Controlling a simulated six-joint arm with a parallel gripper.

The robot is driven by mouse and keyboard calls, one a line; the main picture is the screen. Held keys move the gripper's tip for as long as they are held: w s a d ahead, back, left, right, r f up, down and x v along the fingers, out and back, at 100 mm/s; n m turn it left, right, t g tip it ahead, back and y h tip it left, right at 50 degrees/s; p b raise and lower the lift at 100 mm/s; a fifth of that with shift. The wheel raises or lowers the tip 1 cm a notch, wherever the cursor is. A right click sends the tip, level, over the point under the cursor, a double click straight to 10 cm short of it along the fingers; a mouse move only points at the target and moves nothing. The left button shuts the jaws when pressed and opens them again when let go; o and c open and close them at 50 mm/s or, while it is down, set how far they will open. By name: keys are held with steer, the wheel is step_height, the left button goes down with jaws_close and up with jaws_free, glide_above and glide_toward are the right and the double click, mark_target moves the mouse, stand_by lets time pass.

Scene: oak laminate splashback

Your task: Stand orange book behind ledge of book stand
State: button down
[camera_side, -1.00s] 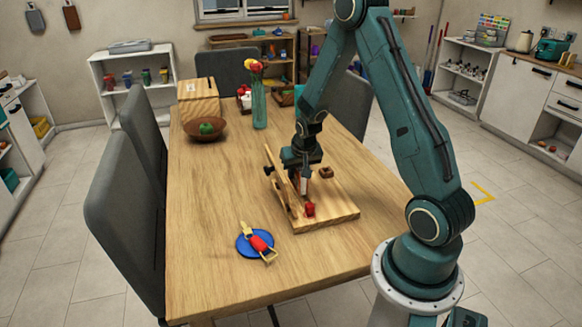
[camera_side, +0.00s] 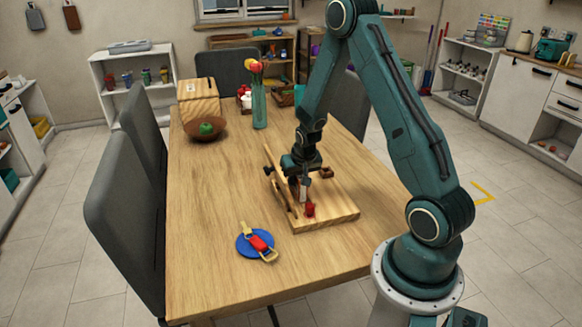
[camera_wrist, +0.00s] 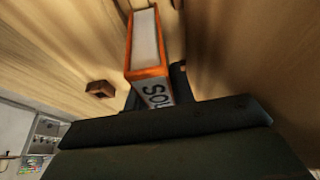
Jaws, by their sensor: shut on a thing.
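The orange book (camera_wrist: 148,52) shows in the wrist view with orange covers, a pale page edge and a white label with dark letters. My gripper (camera_side: 302,178) is shut on it; in the wrist view a dark finger shows beside the book and the other is mostly hidden. The wooden book stand (camera_side: 335,213) lies on the table, with a tilted back panel on its left and a flat base. My gripper is low over the base, close to the panel. Whether the book touches the base is unclear.
A blue plate (camera_side: 242,250) with a red and yellow item is at the front left of the stand. A bowl (camera_side: 190,130) with a green fruit, a wooden box (camera_side: 198,100) and a flower vase (camera_side: 259,105) stand farther back. The table's left side is clear.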

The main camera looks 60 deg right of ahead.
steer(key=shift+f, duration=0.55)
stand_by(0.7)
steer(key=c, duration=1.1)
jaws_free()
steer(key=shift+r, duration=0.15)
steer(key=shift+r, duration=3.85)
